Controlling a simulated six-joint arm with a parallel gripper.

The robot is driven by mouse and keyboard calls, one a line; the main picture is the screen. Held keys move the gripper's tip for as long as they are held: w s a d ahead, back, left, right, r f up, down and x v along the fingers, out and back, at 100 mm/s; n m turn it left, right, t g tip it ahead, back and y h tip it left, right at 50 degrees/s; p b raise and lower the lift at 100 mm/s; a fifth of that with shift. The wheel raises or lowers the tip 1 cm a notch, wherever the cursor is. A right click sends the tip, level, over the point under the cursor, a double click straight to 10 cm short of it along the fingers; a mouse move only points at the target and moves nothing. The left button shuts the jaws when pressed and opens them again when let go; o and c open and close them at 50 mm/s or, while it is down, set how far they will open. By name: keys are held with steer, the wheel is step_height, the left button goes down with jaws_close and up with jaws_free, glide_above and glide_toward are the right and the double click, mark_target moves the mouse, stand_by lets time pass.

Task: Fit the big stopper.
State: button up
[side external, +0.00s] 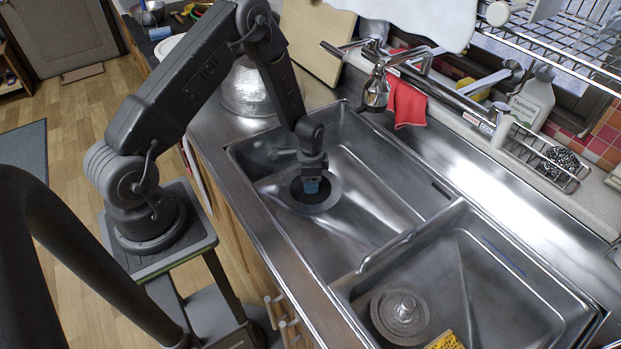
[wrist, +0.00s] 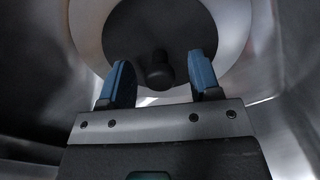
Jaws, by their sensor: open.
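The big stopper (wrist: 160,30) is a dark round disc with a short dark knob at its centre. In the side view the dark disc (side external: 300,196) lies within the pale drain ring (side external: 329,205) of the left basin. In the wrist view the disc shows inside the pale ring (wrist: 237,30); I cannot tell whether it is fully seated. My gripper (side external: 312,186) points down over it. In the wrist view my gripper (wrist: 161,72) is open, with one blue fingertip on each side of the knob and gaps between. The far part of the disc is cut off there.
The left basin's steel walls (side external: 390,183) surround my gripper. A divider separates the right basin (side external: 500,285), which holds a metal drain fitting (side external: 400,312) and a yellow sponge (side external: 445,341). A tap (side external: 376,92) and red cloth (side external: 405,102) are behind.

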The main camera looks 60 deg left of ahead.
step_height(320, 180, up, 14)
stand_by(0.6)
steer(key=s+d+r+n+t, duration=0.2)
steer(key=s+d+r, duration=0.15)
steer(key=r, duration=0.55)
steer(key=s+d+r+n+t, duration=0.1)
steer(key=s+d+r, duration=0.25)
steer(key=r, duration=0.55)
steer(key=s+d+r+n+t, duration=0.1)
steer(key=s+d+r, duration=0.1)
steer(key=s, duration=0.4)
steer(key=s+d+r+n+t, duration=0.1)
steer(key=s+d+r+n, duration=0.1)
steer(key=s+r, duration=0.3)
steer(key=shift+s+d+t, duration=0.3)
steer(key=shift+s+d, duration=0.4)
steer(key=shift+s, duration=0.15)
